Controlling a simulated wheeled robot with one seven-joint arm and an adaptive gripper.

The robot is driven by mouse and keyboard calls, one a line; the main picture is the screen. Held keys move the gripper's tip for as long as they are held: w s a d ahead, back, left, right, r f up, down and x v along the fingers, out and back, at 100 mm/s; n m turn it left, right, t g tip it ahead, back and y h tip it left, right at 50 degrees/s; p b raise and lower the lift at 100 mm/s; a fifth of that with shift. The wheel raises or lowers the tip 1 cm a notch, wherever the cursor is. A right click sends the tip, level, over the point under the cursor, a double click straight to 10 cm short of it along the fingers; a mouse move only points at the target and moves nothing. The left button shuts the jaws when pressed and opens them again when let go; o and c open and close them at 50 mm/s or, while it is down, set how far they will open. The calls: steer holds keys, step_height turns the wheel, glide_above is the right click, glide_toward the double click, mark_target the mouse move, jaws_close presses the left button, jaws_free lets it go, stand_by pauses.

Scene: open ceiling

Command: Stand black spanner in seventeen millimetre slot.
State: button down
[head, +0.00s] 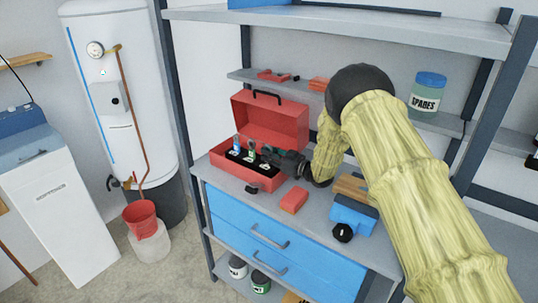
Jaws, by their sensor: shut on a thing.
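The red toolbox (228,171) stands open on the workbench, its lid tilted up at the back. A dark insert with several white-labelled slots lies inside. A blue-topped spanner (237,143) and a green-marked spanner (251,149) stand upright in it on the left and middle. My gripper (268,154) is low over the right end of the insert, reaching in from the right. It is shut on the black spanner, which is mostly hidden against the dark fingers. I cannot tell whether the spanner is inside a slot, and the slot numbers are too small to read.
A red block (294,200) and a small black object (252,188) lie in front of the toolbox. A blue box (352,217) with a wooden top and a black knob-like object (343,233) are to the right. A shelf (250,77) hangs behind the lid.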

steer(key=c, duration=1.4)
jaws_free()
steer(key=shift+r, duration=4.95)
